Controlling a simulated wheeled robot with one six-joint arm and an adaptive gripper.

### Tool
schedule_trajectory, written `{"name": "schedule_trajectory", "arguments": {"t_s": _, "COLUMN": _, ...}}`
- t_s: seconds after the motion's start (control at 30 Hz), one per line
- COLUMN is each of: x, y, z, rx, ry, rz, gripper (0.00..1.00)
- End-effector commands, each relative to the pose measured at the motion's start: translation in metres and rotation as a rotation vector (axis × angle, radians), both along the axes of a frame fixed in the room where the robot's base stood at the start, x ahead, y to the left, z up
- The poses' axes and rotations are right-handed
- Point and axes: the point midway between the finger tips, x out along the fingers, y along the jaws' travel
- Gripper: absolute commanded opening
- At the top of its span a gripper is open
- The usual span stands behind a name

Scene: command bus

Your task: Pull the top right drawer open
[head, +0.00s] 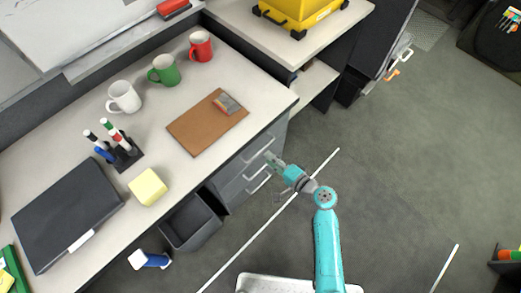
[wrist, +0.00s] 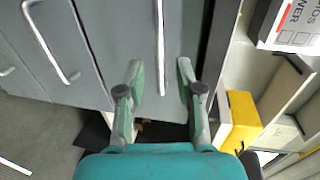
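The grey drawer unit (head: 238,175) is under the desk's right end, its drawers looking shut. In the wrist view three bar handles show on its grey fronts. The rightmost handle (wrist: 161,45), on the front (wrist: 120,40) nearest the desk edge, appears to be the top drawer's. My gripper (head: 270,160) is in front of the drawers. In the wrist view my gripper (wrist: 161,78) is open, one finger on each side of this rightmost handle, with gaps visible on both sides. The middle handle (wrist: 60,50) lies to its left.
The desk top (head: 215,70) holds mugs, a brown clipboard (head: 200,125), a pen holder, a yellow block (head: 148,187) and a black case. A dark bin (head: 190,222) stands left of the drawers. The floor to the right (head: 410,150) is mostly clear.

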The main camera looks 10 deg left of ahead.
Motion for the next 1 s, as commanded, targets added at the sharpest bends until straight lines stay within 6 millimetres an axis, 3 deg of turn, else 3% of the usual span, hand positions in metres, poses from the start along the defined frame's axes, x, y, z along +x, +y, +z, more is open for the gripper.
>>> {"name": "schedule_trajectory", "arguments": {"t_s": 0.1, "x": 0.013, "y": 0.018, "z": -0.004, "rx": 0.0, "ry": 0.0, "rz": 0.004, "gripper": 0.36}}
{"name": "schedule_trajectory", "arguments": {"t_s": 0.33, "x": 0.031, "y": 0.04, "z": -0.01, "rx": -0.001, "ry": -0.001, "rz": 0.001, "gripper": 0.36}}
{"name": "schedule_trajectory", "arguments": {"t_s": 0.77, "x": 0.036, "y": 0.046, "z": -0.013, "rx": -0.002, "ry": 0.0, "rz": -0.001, "gripper": 0.36}}
{"name": "schedule_trajectory", "arguments": {"t_s": 0.9, "x": 0.036, "y": 0.046, "z": -0.013, "rx": -0.002, "ry": 0.0, "rz": -0.001, "gripper": 0.03}}
{"name": "schedule_trajectory", "arguments": {"t_s": 1.0, "x": 0.036, "y": 0.046, "z": -0.013, "rx": -0.002, "ry": 0.0, "rz": -0.001, "gripper": 0.0}}
